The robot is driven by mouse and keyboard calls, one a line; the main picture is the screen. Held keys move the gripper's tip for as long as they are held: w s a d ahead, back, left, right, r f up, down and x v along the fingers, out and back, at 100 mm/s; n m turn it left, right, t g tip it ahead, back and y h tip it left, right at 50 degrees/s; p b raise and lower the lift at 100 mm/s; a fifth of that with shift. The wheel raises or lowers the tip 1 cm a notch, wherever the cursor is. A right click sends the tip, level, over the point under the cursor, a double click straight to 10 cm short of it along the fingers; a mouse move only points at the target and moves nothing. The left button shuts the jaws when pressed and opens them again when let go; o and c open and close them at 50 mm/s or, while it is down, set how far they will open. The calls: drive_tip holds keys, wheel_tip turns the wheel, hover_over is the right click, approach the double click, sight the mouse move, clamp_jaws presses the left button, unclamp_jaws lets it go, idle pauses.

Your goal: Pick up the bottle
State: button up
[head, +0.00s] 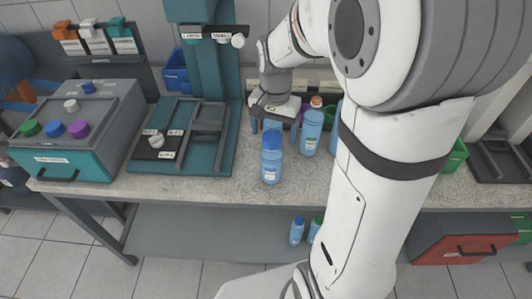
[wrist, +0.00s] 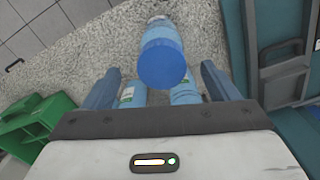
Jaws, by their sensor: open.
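A light blue bottle (head: 271,167) with a blue cap stands upright near the front edge of the bench in the head view. It also shows in the wrist view (wrist: 162,55), cap toward the camera, at the top centre. My gripper (head: 272,118) is behind this bottle in the head view, fingers pointing down. In the wrist view its two fingers (wrist: 160,70) are spread apart with nothing clamped between them. Another blue bottle (head: 311,135) stands to the right. Two more light blue bottle bodies, left (wrist: 133,94) and right (wrist: 185,92), show between the fingers, partly hidden by my gripper.
A teal press-like stand (head: 222,160) is on the left, beside a box with coloured knobs (head: 70,135). Green bins (wrist: 38,125) lie at the left of the wrist view. More bottles (head: 297,231) stand on the lower shelf. Bare speckled bench lies around the front bottle.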

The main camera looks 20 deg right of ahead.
sight(272, 160)
drive_tip(key=f, duration=0.5)
drive_tip(key=shift+a+f+p, duration=0.25)
drive_tip(key=shift+f+p, duration=0.05)
drive_tip(key=shift+p, duration=0.05)
drive_tip(key=c, duration=1.6)
